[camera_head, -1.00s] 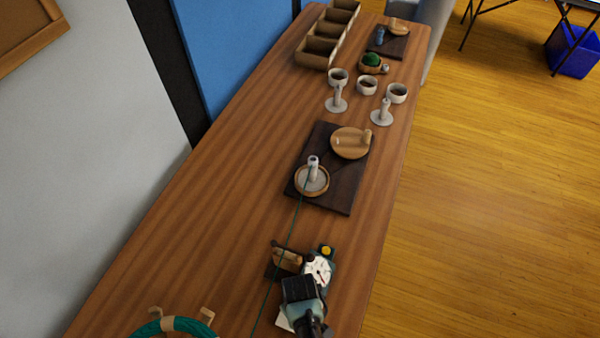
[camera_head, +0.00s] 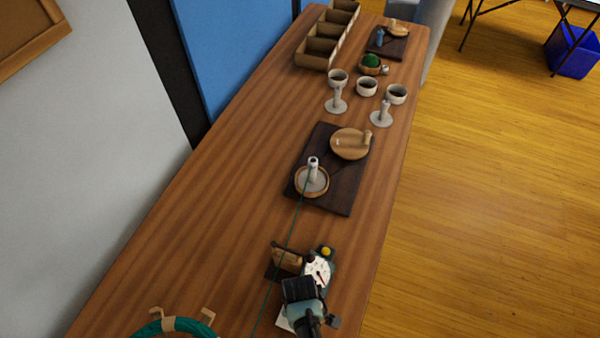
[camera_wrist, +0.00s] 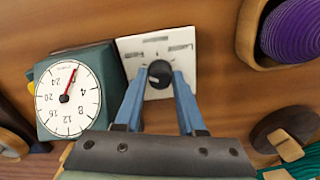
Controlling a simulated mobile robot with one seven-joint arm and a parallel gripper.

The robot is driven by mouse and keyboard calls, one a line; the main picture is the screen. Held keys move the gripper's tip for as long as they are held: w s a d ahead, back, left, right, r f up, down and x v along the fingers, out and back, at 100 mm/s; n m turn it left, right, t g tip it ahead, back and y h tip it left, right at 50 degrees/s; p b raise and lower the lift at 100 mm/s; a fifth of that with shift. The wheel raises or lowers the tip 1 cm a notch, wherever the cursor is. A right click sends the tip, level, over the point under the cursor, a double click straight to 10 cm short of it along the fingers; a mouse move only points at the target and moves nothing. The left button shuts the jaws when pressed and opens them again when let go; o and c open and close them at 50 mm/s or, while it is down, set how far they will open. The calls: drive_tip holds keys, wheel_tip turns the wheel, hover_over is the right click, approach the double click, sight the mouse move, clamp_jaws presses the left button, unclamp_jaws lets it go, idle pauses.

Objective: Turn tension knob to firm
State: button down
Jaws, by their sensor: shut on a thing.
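The tension knob (camera_wrist: 160,72) is a small black round knob on a white label plate (camera_wrist: 152,48) in the wrist view. Words and tick marks sit around it, too small and tilted to read surely. A pale mark shows on the knob, but I cannot tell its exact direction. My gripper (camera_wrist: 158,80) has its two blue fingers shut on the knob, one on each side. In the head view my gripper (camera_head: 303,300) covers the knob and most of the plate.
A dial gauge (camera_wrist: 66,100) with a red needle stands left of the plate, close to my fingers. A purple roll (camera_wrist: 292,30) lies to the right. A green thread (camera_head: 280,268) runs from the spool board (camera_head: 335,198). Left table surface (camera_head: 190,235) is bare.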

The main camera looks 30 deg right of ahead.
drive_tip(key=c, duration=0.5)
unclamp_jaws()
wheel_tip(320, 180, up, 13)
idle(0.7)
